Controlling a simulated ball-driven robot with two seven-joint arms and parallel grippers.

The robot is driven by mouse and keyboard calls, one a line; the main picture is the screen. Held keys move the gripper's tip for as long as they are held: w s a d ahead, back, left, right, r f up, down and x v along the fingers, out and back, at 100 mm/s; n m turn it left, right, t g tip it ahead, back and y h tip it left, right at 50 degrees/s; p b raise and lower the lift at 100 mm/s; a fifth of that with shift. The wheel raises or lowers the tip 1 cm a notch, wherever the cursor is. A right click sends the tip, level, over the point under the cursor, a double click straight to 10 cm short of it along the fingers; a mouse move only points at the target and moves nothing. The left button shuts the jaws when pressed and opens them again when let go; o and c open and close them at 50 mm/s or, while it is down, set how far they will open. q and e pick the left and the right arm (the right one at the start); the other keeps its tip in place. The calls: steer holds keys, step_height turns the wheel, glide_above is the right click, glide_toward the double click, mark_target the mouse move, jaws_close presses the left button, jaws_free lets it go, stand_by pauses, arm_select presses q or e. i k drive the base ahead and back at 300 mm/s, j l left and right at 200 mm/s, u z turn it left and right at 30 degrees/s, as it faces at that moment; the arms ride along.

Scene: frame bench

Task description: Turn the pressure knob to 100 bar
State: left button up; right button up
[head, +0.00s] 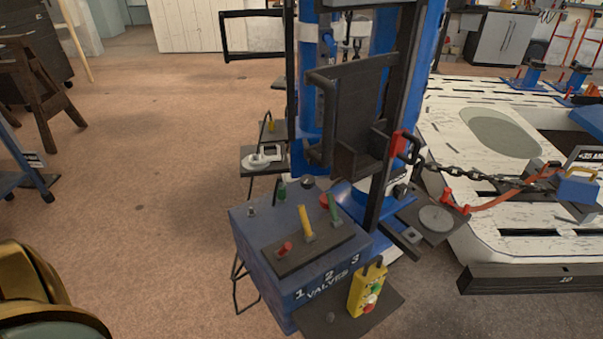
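A blue valve box (265,267) marked "VALVES" and 1, 2, 3 stands in front of the blue frame tower. Its dark top plate carries a red lever (284,249), a yellow lever (305,221) and a green lever (333,208). Behind the plate are a small grey fitting (251,211), a green one (282,192) and a dark round one (307,183). I cannot tell which of these, if any, is the pressure knob, and no bar scale is readable. Neither of my grippers is in view.
A yellow control pendant (367,290) rests on a dark shelf at the box's front right. Small side shelves stick out left of the tower (262,160). A chain (480,173) hangs to the right over the white bench (455,130). The left floor is mostly clear.

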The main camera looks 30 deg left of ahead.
mark_target(308, 182)
steer(key=j+z, duration=0.25)
steer(key=j, duration=0.6)
steer(key=k+j+z, duration=0.1)
steer(key=j+z, duration=0.15)
steer(key=j, duration=0.55)
